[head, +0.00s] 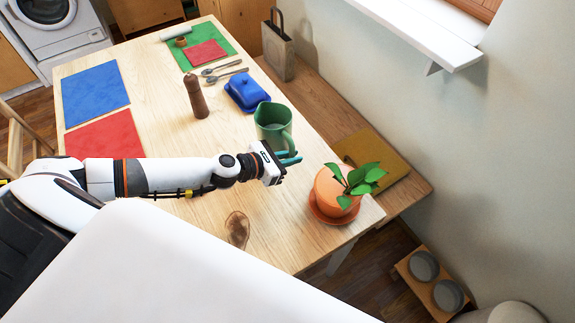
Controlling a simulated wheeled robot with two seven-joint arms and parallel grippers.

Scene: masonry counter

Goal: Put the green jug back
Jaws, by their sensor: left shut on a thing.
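The green jug (271,117) stands on the wooden table (160,65) right of the middle, upright as far as I can tell. Its handle faces the lower right. My left gripper (291,158) reaches in from the left at the jug's near side, its teal fingers at the handle. It is shut on the jug's handle; the exact grip is small in the picture. My right gripper is not in view.
A potted plant (328,197) stands close to the right of my gripper. A blue butter dish (247,92) and a brown pepper mill (195,96) stand behind the jug. A bench (315,100) runs along the wall.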

